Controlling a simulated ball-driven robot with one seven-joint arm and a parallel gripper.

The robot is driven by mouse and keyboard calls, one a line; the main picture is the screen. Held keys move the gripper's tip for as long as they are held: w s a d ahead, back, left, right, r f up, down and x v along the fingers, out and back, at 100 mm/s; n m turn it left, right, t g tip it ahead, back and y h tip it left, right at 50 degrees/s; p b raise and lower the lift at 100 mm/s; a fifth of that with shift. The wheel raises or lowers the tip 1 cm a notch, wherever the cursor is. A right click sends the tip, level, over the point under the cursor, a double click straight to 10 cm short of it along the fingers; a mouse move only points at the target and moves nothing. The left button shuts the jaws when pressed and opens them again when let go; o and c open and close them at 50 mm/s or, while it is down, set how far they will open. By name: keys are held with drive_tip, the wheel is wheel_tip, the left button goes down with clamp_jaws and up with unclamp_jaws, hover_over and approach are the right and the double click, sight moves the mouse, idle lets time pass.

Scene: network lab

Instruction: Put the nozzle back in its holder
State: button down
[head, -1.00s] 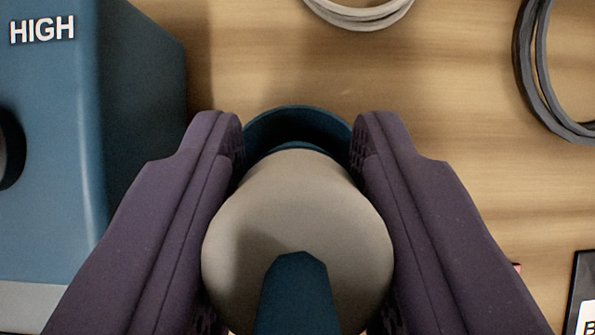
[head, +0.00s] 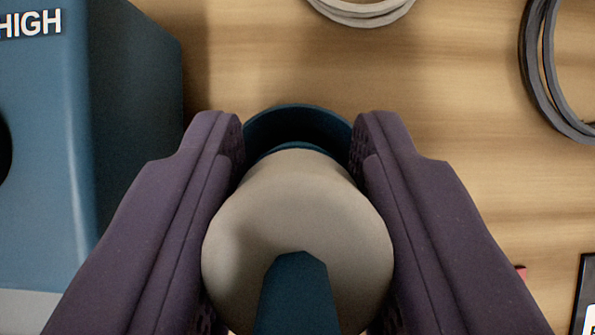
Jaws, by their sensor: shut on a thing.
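My gripper (head: 298,135) is shut on the nozzle (head: 300,205), with one purple finger on each side of it. The nozzle has a rounded grey-beige body, a dark blue ring-like end at the top and a dark blue piece at the bottom of the picture. Its lower end is cut off by the picture edge. I cannot tell how high it is above the wooden surface. No holder can be made out clearly for certain; the fingers and nozzle hide the middle of the surface.
A blue box (head: 40,170) marked "HIGH" stands close to the left of my gripper. A light cable coil (head: 362,12) lies at the top and a dark cable coil (head: 540,70) at the upper right. A dark-edged item (head: 583,295) is at the lower right.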

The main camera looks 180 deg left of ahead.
drive_tip(key=shift+f, duration=0.2)
drive_tip(key=shift+c, duration=2.3)
unclamp_jaws()
drive_tip(key=shift+r, duration=0.1)
drive_tip(key=shift+r+p, duration=2.5)
drive_tip(key=shift+r, duration=1.5)
drive_tip(key=shift+f, duration=0.1)
